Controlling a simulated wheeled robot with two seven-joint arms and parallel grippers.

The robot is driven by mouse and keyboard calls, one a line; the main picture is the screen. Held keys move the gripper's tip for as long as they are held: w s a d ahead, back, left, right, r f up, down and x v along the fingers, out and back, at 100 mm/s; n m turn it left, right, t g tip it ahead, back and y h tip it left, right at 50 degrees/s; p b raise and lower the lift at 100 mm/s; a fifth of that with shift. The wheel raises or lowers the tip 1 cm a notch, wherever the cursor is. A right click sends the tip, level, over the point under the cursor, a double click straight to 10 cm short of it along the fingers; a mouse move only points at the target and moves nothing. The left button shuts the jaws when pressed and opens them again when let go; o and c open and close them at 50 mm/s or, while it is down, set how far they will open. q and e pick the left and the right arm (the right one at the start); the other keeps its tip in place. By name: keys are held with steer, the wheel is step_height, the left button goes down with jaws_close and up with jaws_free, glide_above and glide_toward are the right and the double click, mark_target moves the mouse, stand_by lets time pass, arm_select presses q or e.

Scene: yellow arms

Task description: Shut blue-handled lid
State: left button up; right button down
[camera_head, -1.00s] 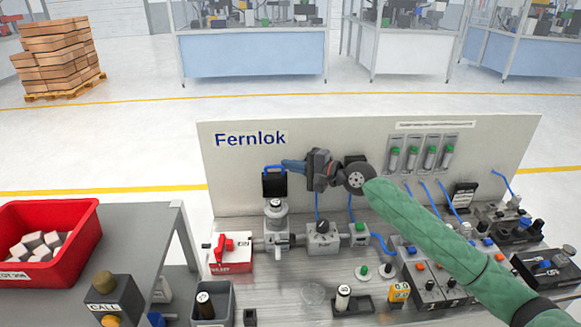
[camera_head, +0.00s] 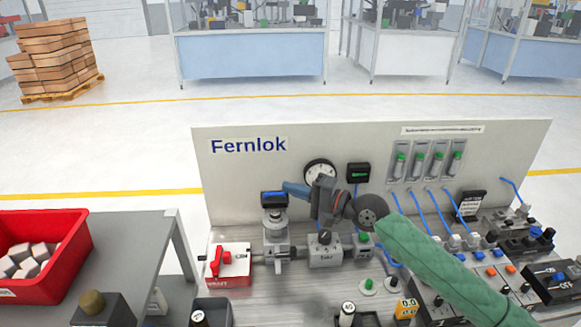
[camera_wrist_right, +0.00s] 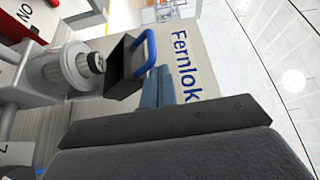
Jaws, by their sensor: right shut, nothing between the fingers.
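The dark lid (camera_head: 275,203) with a blue handle (camera_head: 274,194) is on the grey valve unit (camera_head: 275,228) at the left of the panel. It is tilted part way over the unit's top, not flat. In the right wrist view the dark lid (camera_wrist_right: 122,72) and its blue handle (camera_wrist_right: 145,50) stand clear of the round knob. My right gripper (camera_head: 288,187) has blue fingers, shut and empty, beside the handle's right end. In the wrist view the fingers (camera_wrist_right: 158,86) are close to the handle; contact is unclear. My left gripper is out of view.
A red switch box (camera_head: 229,265) sits left of the valve unit. A gauge (camera_head: 319,173) is on the back panel (camera_head: 240,185). A grey block with a black knob (camera_head: 324,250) stands below my right wrist. A red bin (camera_head: 60,255) is at far left.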

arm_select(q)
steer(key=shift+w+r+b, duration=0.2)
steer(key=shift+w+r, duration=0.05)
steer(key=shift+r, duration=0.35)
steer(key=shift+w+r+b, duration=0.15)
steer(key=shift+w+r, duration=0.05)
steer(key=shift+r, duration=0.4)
arm_select(e)
steer(key=s+f, duration=0.5)
steer(key=shift+s, duration=0.15)
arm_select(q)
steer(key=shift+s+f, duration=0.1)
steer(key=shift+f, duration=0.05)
